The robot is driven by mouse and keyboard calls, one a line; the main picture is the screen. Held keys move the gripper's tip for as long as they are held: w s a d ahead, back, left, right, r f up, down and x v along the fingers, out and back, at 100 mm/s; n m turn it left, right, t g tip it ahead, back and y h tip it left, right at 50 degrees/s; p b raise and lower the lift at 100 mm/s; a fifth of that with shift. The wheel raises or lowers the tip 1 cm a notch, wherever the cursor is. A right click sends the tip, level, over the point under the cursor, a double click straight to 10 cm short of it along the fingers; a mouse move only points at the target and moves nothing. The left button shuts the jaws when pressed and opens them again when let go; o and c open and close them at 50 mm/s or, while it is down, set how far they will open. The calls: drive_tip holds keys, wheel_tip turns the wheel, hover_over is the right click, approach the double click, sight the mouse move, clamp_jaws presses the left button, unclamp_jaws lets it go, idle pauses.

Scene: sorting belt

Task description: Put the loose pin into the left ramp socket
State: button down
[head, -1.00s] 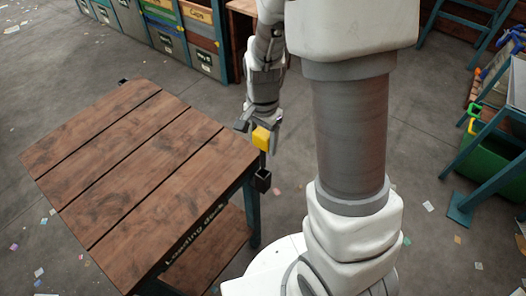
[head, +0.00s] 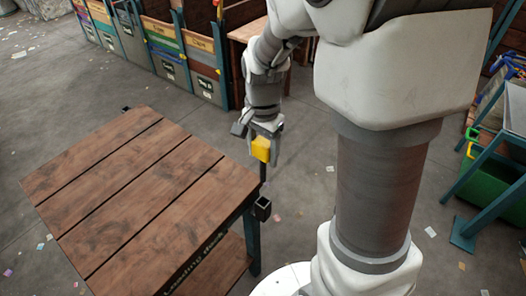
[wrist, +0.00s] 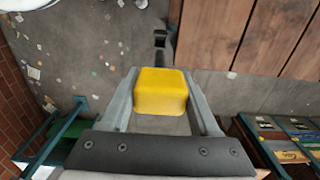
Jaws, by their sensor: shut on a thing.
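My gripper (head: 264,140) is shut on the yellow block-shaped head of the pin (head: 261,149). The yellow head also shows between both fingers in the wrist view (wrist: 160,92). A thin dark shaft hangs below it in the head view, roughly upright. Below the shaft, a black square socket (head: 262,209) stands at the near right corner of the wooden table (head: 140,195). The pin is above this socket; I cannot tell exactly how far the shaft tip is from its opening. Another small dark fitting (head: 125,109) shows at the table's far corner.
The table front reads "Loading dock". Labelled bins (head: 200,75) line the back. A teal-legged stand (head: 490,190) with a green bin (head: 490,180) is at the right. The grey floor between them is mostly clear, with scattered paper scraps.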

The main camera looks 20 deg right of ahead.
wheel_tip(320, 180, up, 9)
drive_tip(key=p, duration=0.6)
drive_tip(key=shift+r+p, duration=0.1)
drive_tip(key=shift+p, duration=0.3)
drive_tip(key=shift+r, duration=0.95)
drive_tip(key=shift+f, duration=0.1)
